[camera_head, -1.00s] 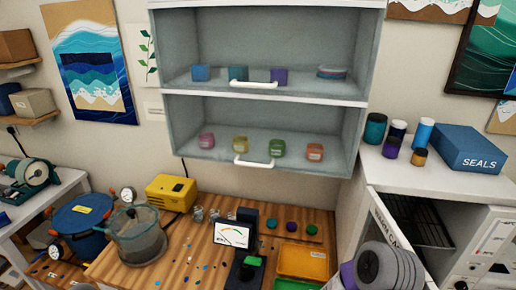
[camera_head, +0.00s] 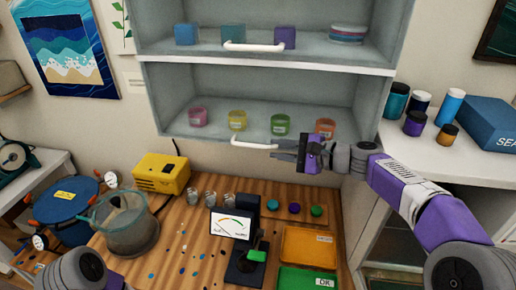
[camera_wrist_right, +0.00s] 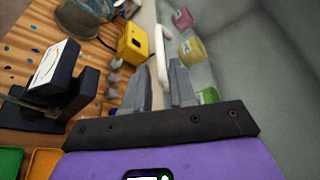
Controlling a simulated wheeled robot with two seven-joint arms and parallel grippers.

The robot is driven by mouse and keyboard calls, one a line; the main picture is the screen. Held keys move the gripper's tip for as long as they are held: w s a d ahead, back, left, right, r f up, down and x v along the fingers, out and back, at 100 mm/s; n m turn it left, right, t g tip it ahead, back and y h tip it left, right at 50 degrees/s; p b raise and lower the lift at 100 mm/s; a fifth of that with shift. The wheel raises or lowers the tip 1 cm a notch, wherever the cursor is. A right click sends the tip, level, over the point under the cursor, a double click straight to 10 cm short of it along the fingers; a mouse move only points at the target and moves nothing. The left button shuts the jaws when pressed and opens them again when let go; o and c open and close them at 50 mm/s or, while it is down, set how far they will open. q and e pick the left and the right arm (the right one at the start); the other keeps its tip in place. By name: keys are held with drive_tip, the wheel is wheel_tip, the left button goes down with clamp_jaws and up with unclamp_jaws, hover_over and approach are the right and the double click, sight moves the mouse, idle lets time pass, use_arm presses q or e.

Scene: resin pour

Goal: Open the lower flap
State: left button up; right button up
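The lower flap (camera_head: 216,134) is a clear pane across the front of the lower cabinet compartment, with a white bar handle (camera_head: 250,144) along its bottom edge. It looks closed. My right gripper (camera_head: 276,150) is at the right end of this handle. In the right wrist view its two grey fingers (camera_wrist_right: 161,88) are apart, and the handle (camera_wrist_right: 161,45) runs ahead of them with its near end between the fingers. I cannot tell whether they touch it. My left gripper is out of view; only part of my left arm shows at the lower left.
The upper compartment has its own white handle (camera_head: 253,46). Several coloured jars, such as a yellow one (camera_head: 237,120), stand behind the lower flap.

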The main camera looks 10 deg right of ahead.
sight(261, 147)
drive_tip(key=x, duration=0.5)
drive_tip(key=shift+w+d+f, duration=0.15)
drive_tip(key=shift+w+f, duration=0.1)
drive_tip(key=shift+w, duration=0.15)
drive_tip(key=shift+w+a+p, duration=0.25)
drive_tip(key=shift+a+p, duration=0.05)
drive_tip(key=shift+a, duration=0.3)
drive_tip(key=shift+w+a+f, duration=0.15)
drive_tip(key=shift+w+f, duration=0.05)
drive_tip(key=shift+w, duration=0.15)
drive_tip(key=shift+s, duration=0.1)
clamp_jaws()
